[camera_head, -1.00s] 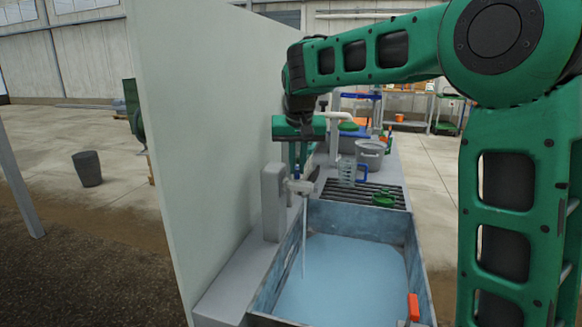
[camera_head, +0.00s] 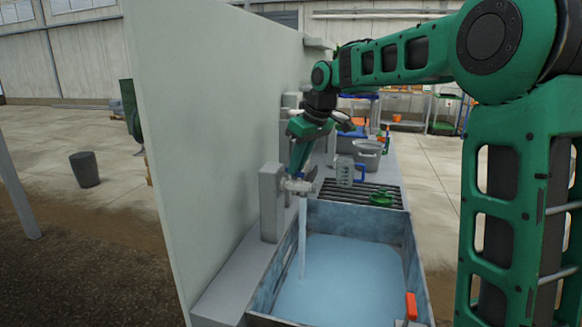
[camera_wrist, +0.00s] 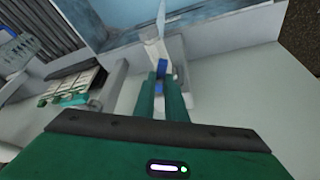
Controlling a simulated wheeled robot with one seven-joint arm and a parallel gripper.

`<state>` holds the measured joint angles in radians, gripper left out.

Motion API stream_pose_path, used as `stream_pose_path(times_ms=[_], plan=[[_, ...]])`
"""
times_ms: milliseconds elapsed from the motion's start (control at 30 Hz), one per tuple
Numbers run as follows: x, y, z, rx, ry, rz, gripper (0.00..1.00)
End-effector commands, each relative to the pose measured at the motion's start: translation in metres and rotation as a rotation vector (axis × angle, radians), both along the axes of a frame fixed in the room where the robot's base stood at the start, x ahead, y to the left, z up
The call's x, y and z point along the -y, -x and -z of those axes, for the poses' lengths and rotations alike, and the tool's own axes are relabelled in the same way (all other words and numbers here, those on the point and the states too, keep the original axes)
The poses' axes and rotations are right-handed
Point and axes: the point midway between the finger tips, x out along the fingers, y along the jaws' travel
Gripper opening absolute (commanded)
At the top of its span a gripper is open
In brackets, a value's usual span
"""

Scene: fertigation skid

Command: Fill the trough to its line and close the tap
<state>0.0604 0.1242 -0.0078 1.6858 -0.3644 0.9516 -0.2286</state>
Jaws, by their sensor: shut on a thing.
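The trough (camera_head: 412,262) is a grey metal basin holding pale blue water (camera_head: 345,280). The tap (camera_head: 298,186) stands over its back left corner on a grey post, and a stream of water runs from its spout into the trough. My gripper (camera_head: 292,172) reaches down onto the tap from above, tilted. In the wrist view its two green fingers (camera_wrist: 162,82) are shut on the tap's blue handle (camera_wrist: 163,68), mostly hidden between them. The fill line cannot be made out.
A tall pale panel (camera_head: 205,150) stands close to the left of the tap. Behind the trough are a slatted drain rack (camera_head: 350,194), a green item (camera_head: 381,198), a clear jug (camera_head: 345,172) and a grey pot (camera_head: 367,153). An orange piece (camera_head: 411,306) is on the trough's front right rim.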

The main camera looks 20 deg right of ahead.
Motion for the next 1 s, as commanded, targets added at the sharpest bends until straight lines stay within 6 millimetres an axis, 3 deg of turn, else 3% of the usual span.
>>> stream_pose_path(times_ms=[633,667,733,1000], plan=[[0.0025,-0.0027,-0.0018,0.008,0.000,-0.041,0.00],[0.0026,-0.0027,-0.0019,0.008,0.000,-0.041,0.16],[0.0026,-0.0025,-0.0017,0.007,0.000,-0.041,0.30],[0.0019,-0.0012,-0.0012,0.003,0.000,-0.043,0.30]])
